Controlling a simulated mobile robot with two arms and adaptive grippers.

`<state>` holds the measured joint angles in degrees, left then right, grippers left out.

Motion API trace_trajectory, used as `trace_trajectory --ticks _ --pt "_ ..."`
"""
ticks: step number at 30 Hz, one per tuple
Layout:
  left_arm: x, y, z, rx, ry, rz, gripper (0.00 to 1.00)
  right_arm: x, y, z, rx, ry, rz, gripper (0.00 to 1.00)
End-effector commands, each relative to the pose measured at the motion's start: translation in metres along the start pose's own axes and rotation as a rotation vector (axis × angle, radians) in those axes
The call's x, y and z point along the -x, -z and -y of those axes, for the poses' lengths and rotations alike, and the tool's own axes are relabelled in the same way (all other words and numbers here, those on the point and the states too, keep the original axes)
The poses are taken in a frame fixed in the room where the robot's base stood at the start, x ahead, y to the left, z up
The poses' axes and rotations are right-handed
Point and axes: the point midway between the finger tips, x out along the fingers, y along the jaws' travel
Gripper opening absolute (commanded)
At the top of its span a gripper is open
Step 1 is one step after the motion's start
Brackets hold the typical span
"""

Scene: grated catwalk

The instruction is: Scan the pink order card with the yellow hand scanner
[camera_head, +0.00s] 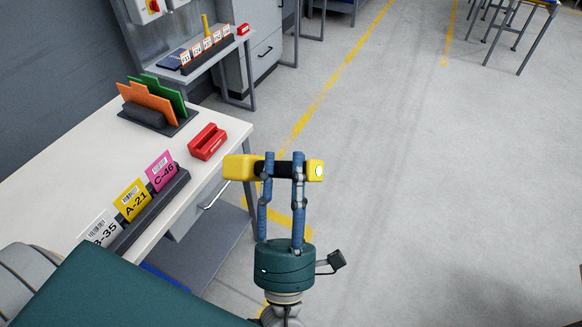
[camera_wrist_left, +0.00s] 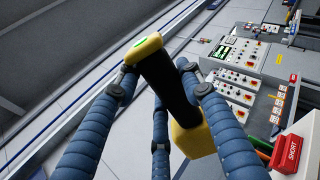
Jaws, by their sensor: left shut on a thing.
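The yellow hand scanner (camera_head: 240,167) has a black middle part and a yellow end. My left gripper (camera_head: 282,168) is shut around its black part and holds it in the air beside the white table's right edge. The scanner's yellow body also shows between the blue fingers in the left wrist view (camera_wrist_left: 196,139). The pink order card (camera_head: 161,170), marked C-46, stands in a dark rack (camera_head: 150,217) on the table. It is left of the scanner and apart from it. My right gripper is not in view.
A yellow A-21 card (camera_head: 132,200) and a white B-35 card (camera_head: 99,231) share the rack. A red cradle (camera_head: 207,142) and a folder stand (camera_head: 158,117) sit behind it on the table (camera_head: 60,185). Open floor lies to the right.

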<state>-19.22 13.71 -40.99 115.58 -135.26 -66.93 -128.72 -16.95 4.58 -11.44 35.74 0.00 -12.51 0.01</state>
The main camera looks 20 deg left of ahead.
Motion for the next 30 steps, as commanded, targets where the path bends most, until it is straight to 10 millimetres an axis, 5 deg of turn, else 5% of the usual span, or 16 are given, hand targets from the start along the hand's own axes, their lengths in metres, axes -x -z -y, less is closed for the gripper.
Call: trace_trajectory --ticks 30 --pt "0.002 0.120 0.002 0.001 0.002 0.003 0.00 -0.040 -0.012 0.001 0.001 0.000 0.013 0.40"
